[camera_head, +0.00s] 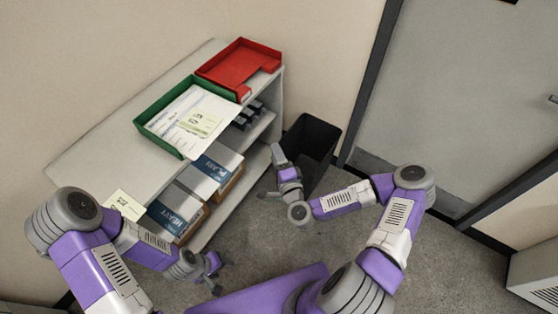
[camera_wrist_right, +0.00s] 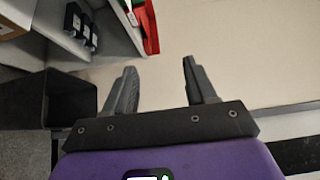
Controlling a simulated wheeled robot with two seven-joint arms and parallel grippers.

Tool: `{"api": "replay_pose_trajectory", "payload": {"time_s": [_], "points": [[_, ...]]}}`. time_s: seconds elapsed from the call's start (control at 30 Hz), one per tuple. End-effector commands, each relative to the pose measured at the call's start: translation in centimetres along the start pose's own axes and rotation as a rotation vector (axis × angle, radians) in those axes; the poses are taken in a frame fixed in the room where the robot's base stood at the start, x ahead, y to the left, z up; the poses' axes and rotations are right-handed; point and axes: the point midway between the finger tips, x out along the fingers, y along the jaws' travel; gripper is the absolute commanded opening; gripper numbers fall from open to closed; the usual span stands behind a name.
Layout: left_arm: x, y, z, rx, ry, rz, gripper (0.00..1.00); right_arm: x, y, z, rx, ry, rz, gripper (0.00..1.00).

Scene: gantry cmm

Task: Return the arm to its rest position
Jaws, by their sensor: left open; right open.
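My right arm comes in from the right in the head view and is bent at the elbow. Its gripper (camera_head: 279,156) is beside the dark bin, right of the shelf unit. In the right wrist view the right gripper (camera_wrist_right: 160,82) is open, with nothing between its fingers and plain wall beyond. My left arm comes in from the lower left. Its gripper (camera_head: 221,278) is low over the floor in front of the shelf unit, open, with no object seen in it.
The shelf unit (camera_head: 95,150) carries a green tray (camera_head: 147,122) with papers and a red tray (camera_head: 233,62). Boxes (camera_head: 175,212) fill lower shelves. A dark bin (camera_head: 318,138) stands right of the unit; it also shows in the wrist view (camera_wrist_right: 70,98). Floor (camera_head: 440,270) is clear at right.

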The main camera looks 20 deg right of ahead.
Motion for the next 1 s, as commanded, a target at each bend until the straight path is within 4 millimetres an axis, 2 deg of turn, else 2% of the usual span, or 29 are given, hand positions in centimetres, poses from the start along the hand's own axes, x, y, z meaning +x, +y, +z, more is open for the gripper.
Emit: {"api": "replay_pose_trajectory", "payload": {"time_s": [0.57,0.67,0.77,0.83,0.9,1.0], "points": [[0.0,0.0,0.0,0.0,0.0,0.0,0.56,0.0,0.0,0.1,-0.001,-0.002,0.001,0.56],[0.0,0.0,0.0,0.0,0.0,0.0,0.56,-0.2,0.8,1.3,-0.025,-0.048,0.03,0.56],[0.0,0.0,0.0,0.0,0.0,0.0,0.56,-1.0,3.1,4.5,-0.099,-0.179,0.114,0.56],[0.0,0.0,0.0,0.0,0.0,0.0,0.56,-2.5,5.9,7.6,-0.187,-0.324,0.212,0.56],[0.0,0.0,0.0,0.0,0.0,0.0,0.56,-5.0,9.5,10.5,-0.298,-0.499,0.336,0.56],[0.0,0.0,0.0,0.0,0.0,0.0,0.56,-9.7,14.3,12.5,-0.465,-0.738,0.526,0.56]]}}
